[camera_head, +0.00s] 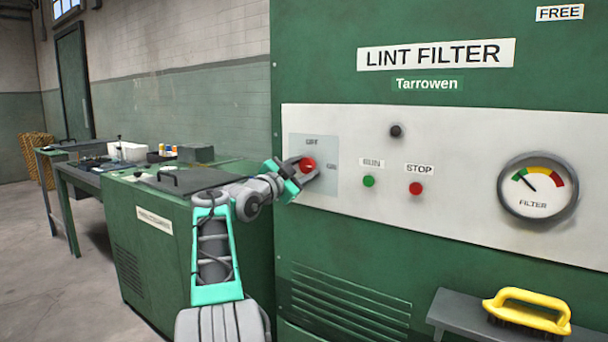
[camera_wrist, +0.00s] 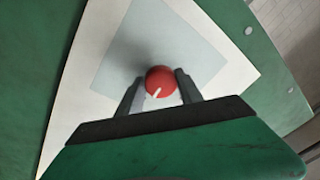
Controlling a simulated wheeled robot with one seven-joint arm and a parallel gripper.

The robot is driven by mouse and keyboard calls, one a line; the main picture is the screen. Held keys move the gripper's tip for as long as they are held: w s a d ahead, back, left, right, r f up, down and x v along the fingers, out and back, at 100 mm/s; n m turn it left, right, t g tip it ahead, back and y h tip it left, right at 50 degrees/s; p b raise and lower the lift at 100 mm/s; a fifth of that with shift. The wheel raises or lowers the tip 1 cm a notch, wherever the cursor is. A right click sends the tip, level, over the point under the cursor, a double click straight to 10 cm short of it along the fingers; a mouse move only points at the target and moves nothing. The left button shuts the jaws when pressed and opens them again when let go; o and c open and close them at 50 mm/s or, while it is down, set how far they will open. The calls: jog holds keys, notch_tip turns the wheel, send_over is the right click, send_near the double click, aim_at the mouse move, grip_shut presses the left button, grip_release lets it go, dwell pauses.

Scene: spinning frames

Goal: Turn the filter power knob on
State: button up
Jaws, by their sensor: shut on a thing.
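The red power knob (camera_head: 307,165) sits on a pale grey square of the white control panel (camera_head: 365,205), left of the push buttons. "OFF" shows above it and a label that looks like "ON" to its right. My gripper (camera_head: 298,170) reaches it from the left, its fingers on either side of the knob. In the wrist view the knob (camera_wrist: 160,81) lies between the two fingertips of my gripper (camera_wrist: 157,84), which are shut on it. A white pointer line on the knob points to the lower left in that view.
A green RUN button (camera_head: 369,181), a red STOP button (camera_head: 416,188), a dark lamp (camera_head: 396,131) and a gauge (camera_head: 537,190) are on the panel to the right. A yellow-handled brush (camera_head: 527,309) lies on a grey shelf. A green cabinet (camera_head: 190,240) stands left.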

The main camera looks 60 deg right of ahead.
jog(key=shift+m, duration=0.5)
jog(key=o, duration=1.4)
jog(key=shift+c, duration=0.2)
jog(key=shift+a, duration=0.1)
jog(key=w+a+f, duration=0.1)
jog(key=a, duration=0.6)
jog(key=shift+a+b, duration=0.25)
jog(key=shift+b, duration=0.05)
jog(key=shift+w, duration=0.1)
